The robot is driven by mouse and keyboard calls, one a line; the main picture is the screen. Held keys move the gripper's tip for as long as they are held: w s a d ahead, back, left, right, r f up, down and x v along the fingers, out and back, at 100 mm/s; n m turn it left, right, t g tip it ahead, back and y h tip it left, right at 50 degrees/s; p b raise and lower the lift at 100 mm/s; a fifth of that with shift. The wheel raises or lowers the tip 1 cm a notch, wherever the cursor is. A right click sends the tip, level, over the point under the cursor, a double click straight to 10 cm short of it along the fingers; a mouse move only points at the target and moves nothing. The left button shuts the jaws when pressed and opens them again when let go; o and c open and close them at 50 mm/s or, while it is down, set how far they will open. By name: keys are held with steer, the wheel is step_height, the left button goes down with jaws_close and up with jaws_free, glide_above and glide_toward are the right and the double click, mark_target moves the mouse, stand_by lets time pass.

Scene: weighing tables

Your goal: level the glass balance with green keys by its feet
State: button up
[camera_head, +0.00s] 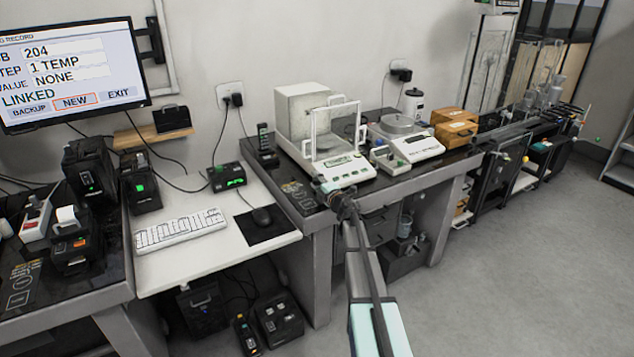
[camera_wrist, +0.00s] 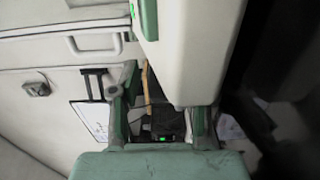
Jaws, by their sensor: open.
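The glass balance with green keys (camera_head: 342,170) stands on the dark-topped weighing table. It has a clear glass shield in front of a pale housing, and a white front panel with green keys. My gripper (camera_head: 326,186) is at the balance's front left corner, low by the table top. In the wrist view my gripper (camera_wrist: 163,108) has its fingers apart. A large white body with a green strip, which looks like the balance (camera_wrist: 200,45), reaches down between and in front of the fingers, close to the right one. I cannot make out a levelling foot or the level bubble.
A second balance with a round pan (camera_head: 415,147) stands to the right, a small white device (camera_head: 383,157) between them. A handset (camera_head: 265,145) and a green-lit box (camera_head: 228,177) are to the left. A keyboard (camera_head: 180,230) lies on the lower white desk (camera_head: 190,262).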

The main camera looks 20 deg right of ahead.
steer(key=shift+s, duration=0.15)
steer(key=s+d, duration=0.1)
steer(key=s, duration=1)
steer(key=shift+s, duration=0.35)
steer(key=shift+a, duration=0.1)
